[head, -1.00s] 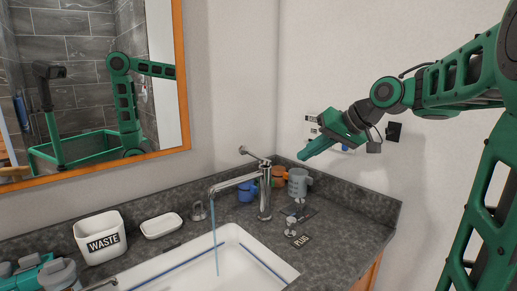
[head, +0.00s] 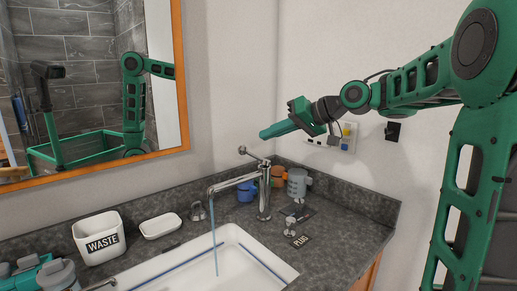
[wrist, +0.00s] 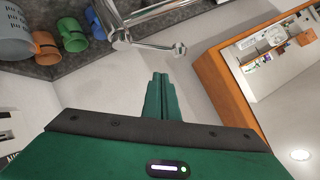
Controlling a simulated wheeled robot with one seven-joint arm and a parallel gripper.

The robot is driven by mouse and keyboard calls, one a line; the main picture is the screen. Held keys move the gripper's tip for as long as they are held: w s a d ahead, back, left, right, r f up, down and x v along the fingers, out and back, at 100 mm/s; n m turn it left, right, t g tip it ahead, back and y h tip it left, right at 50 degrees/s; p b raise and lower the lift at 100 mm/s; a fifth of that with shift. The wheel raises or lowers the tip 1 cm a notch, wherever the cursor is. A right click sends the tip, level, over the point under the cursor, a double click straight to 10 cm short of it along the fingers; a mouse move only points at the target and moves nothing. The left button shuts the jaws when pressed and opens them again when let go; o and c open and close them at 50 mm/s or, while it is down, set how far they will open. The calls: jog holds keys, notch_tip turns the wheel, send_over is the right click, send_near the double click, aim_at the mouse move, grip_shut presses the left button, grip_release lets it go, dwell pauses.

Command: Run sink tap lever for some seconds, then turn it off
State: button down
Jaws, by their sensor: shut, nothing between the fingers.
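The chrome sink tap (head: 264,190) stands upright at the back right of the sink. Its lever (head: 254,154) is at the top, tilted up and pointing to the left. A stream of water (head: 214,245) runs from the spout into the white sink (head: 232,250). My gripper (head: 264,135) is shut and empty, just above and to the right of the lever's end, apart from it in the head view. In the wrist view my shut fingers (wrist: 160,80) point toward the lever (wrist: 160,46), whose tip (wrist: 180,48) lies just past them.
A waste bin (head: 98,238), a soap dish (head: 161,226), a grey mug (head: 298,183) and blue and orange cups (head: 247,191) stand on the dark counter. The wall with a socket (head: 346,138) is behind my arm. A mirror (head: 90,85) hangs at left.

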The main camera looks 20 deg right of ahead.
aim_at(250, 153)
jog(key=shift+w+a+f, duration=0.15)
jog(key=shift+a+f, duration=0.6)
jog(key=shift+f, duration=0.2)
jog(key=shift+w+a+f, duration=0.1)
jog(key=shift+a+f, duration=0.65)
jog(key=shift+f, duration=0.15)
jog(key=shift+s+a+f+n+h, duration=0.3)
jog(key=shift+a+f+n+h, duration=0.3)
jog(key=shift+a+h, duration=0.15)
jog(key=shift+s+a+f+n+t+h, duration=0.2)
jog(key=shift+a+f+n+t+h, duration=0.15)
jog(key=shift+f+n+h, duration=0.25)
